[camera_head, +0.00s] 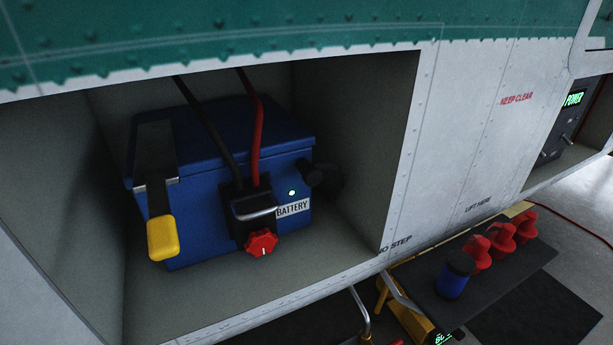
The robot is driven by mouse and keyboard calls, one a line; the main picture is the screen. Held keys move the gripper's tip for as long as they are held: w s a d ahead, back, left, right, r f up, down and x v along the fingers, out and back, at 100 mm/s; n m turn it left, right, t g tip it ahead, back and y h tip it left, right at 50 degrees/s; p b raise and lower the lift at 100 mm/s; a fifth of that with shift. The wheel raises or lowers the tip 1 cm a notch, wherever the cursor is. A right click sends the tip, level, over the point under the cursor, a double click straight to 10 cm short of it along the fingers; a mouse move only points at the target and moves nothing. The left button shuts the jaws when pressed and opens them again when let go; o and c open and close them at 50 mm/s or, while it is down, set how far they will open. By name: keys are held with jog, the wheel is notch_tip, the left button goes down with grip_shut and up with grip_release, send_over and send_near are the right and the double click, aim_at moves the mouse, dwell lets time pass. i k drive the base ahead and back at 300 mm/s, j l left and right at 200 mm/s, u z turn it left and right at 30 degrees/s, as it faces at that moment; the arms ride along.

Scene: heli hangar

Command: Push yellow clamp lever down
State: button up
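The yellow clamp lever (162,238) is on the front left of the blue battery (225,138) in the open bay. Its yellow grip hangs at the low end of a dark metal strap (154,155) that runs over the battery's top left edge. The grip points downward along the front face. Whether the clamp is latched cannot be told. My gripper is not in this view.
A black connector (240,203) with a red knob (261,243) sits on the battery front, with black and red cables rising from it. The bay's side walls and lower lip (300,297) bound the opening. A dark shelf (520,252) with red and blue items stands outside right.

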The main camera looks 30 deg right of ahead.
aim_at(163, 239)
jog(key=k+l+u, duration=0.2)
jog(key=u, duration=0.2)
jog(key=k+l+u, duration=0.2)
jog(key=u, duration=0.15)
jog(key=k+l+u, duration=0.1)
jog(key=k+u, duration=0.15)
jog(key=u, duration=0.15)
